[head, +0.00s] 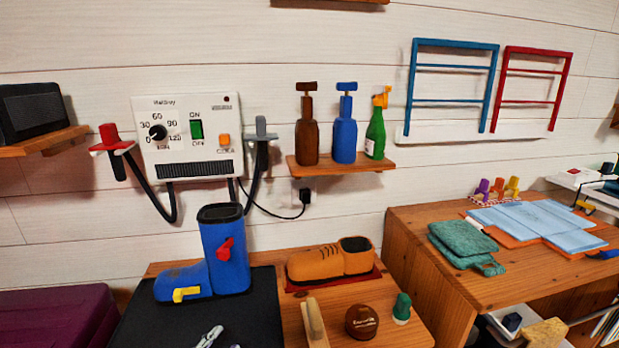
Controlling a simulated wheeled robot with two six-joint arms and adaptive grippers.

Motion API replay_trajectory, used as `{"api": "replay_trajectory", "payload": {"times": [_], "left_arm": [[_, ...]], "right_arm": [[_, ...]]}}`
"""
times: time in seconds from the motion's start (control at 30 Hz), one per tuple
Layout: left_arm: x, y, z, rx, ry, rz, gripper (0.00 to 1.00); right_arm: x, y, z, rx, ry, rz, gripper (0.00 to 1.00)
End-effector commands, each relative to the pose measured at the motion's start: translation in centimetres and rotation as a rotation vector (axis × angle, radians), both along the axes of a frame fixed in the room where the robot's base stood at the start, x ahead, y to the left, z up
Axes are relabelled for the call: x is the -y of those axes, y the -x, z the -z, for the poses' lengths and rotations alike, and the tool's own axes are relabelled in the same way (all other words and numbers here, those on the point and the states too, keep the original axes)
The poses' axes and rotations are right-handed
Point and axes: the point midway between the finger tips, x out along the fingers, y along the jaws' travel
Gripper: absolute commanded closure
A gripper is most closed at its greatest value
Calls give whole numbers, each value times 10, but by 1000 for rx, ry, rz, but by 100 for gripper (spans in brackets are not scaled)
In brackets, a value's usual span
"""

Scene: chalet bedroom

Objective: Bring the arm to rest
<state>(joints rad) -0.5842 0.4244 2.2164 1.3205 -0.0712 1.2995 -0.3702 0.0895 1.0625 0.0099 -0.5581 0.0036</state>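A blue boot (226,255) with a red and a yellow clip stands on the mat's back part. A brown shoe (325,264) sits on a red base to its right.
A wooden block (315,322), a round brown tin (361,322) and a green-capped thing (402,308) stand at the front right. A purple box (55,318) is at left. Bottles line a wall shelf (340,163). The right-hand desk (425,225) holds cloths and papers.

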Motion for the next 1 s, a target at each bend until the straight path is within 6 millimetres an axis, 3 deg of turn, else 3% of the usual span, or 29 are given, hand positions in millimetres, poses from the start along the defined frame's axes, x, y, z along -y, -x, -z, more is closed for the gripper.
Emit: {"api": "replay_trajectory", "payload": {"times": [0.03, 0.1, 0.17, 0.27, 0.4, 0.53, 0.7, 1.0], "left_arm": [[27, 10, 7, 16, -238, 112, 58], [54, 26, 28, 31, -596, 273, 58], [63, 39, 48, 32, -860, 392, 58], [60, 59, 76, 9, -1213, 565, 58], [35, 87, 105, -66, -1582, 787, 58], [4, 114, 119, -167, -1819, 987, 58], [-39, 154, 122, -337, -2010, 1258, 58], [-49, 140, 245, -369, -1963, 1300, 58]], "right_arm": [[0, 0, 0, 0, 0, 0, 60], [0, 0, 0, 0, 0, 0, 60], [0, 0, 0, 0, 0, 0, 60], [0, 0, 0, 0, 0, 0, 60], [0, 0, 0, 0, 0, 0, 60], [0, 0, 0, 0, 0, 0, 60], [0, 0, 0, 0, 0, 0, 60], [0, 0, 0, 0, 0, 0, 60]]}}
